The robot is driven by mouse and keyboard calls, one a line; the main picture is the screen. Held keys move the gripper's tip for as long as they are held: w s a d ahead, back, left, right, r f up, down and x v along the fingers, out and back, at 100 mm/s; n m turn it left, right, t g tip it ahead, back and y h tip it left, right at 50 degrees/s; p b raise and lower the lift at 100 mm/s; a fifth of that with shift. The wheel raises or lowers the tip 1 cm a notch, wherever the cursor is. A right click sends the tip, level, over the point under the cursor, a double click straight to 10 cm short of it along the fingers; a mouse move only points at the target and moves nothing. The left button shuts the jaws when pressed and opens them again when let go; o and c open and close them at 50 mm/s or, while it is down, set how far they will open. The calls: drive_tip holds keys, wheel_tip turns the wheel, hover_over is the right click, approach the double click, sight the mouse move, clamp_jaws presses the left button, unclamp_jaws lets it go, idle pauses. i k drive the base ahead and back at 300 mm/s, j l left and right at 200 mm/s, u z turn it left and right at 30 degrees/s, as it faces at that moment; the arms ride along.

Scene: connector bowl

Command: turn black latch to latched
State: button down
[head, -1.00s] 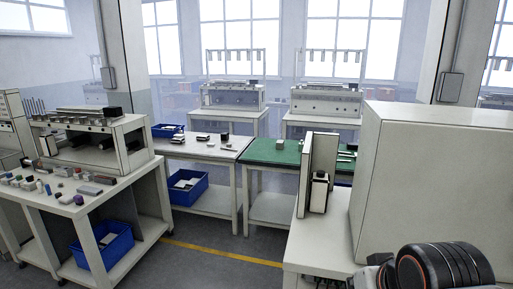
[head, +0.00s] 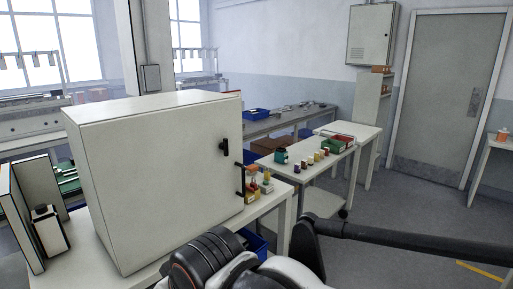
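A large white cabinet (head: 155,180) stands on a white bench in the left half of the head view. A small black latch (head: 225,146) sits on its door, near the right edge and above mid-height. It looks roughly upright, but it is too small to read its exact setting. A black bar handle (head: 240,179) is below and to the right of it. The door looks closed. Part of my arm crosses the bottom of the view and runs out at the right edge. My gripper is not in view, and nothing of mine touches the latch.
Small coloured parts (head: 265,178) stand on the bench just right of the cabinet. A cart (head: 310,178) with small jars is behind, right. A grey wall box (head: 373,35) hangs beside a door (head: 440,95). Right floor is largely open.

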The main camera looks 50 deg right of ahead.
sight(223, 145)
drive_tip(key=z, duration=1.15)
